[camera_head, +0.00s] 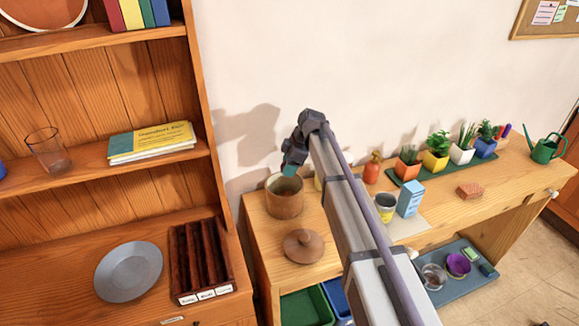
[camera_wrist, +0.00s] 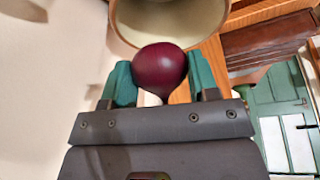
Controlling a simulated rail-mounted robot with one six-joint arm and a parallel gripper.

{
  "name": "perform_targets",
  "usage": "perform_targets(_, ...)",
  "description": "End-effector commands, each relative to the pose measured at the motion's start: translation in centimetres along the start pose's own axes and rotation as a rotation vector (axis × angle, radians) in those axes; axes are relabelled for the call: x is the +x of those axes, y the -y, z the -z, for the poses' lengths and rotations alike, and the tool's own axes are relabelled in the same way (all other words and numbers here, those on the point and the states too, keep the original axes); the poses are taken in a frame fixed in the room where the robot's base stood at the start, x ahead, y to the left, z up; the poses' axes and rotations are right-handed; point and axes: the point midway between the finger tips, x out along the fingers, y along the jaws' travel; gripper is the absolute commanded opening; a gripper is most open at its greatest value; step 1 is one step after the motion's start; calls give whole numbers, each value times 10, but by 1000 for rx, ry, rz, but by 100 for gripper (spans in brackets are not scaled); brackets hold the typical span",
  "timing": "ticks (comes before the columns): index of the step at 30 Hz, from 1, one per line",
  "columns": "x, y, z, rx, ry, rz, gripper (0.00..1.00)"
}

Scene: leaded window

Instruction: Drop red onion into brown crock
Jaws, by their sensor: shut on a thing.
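The red onion (camera_wrist: 160,70) is dark purple and sits between the teal fingertips of my gripper (camera_wrist: 160,84) in the wrist view. My gripper is shut on it. The brown crock (camera_head: 284,197) stands uncovered at the left end of the wooden bench in the head view, with my gripper (camera_head: 289,170) just above its rim. In the wrist view the crock's open mouth (camera_wrist: 133,38) shows beyond the onion, overlapping it in the picture. The onion is not visible in the head view. A brown lid (camera_head: 303,246) lies on the bench in front of the crock.
A wooden shelf unit (camera_head: 205,90) stands close on the left. Right of my arm are an orange bottle (camera_head: 372,168), a blue and white carton (camera_head: 410,199), a tin (camera_head: 386,207), several potted plants on a green tray (camera_head: 450,171) and a brick (camera_head: 470,191).

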Motion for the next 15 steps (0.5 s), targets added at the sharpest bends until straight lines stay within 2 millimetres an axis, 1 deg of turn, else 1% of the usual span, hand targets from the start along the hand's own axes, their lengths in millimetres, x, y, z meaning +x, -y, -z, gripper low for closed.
perform_targets(1,13,0,-5,0,0,0,31)
perform_targets(7,41,0,-17,0,0,0,31)
perform_targets(10,48,0,-20,0,0,0,31)
perform_targets(15,46,0,-19,0,0,0,31)
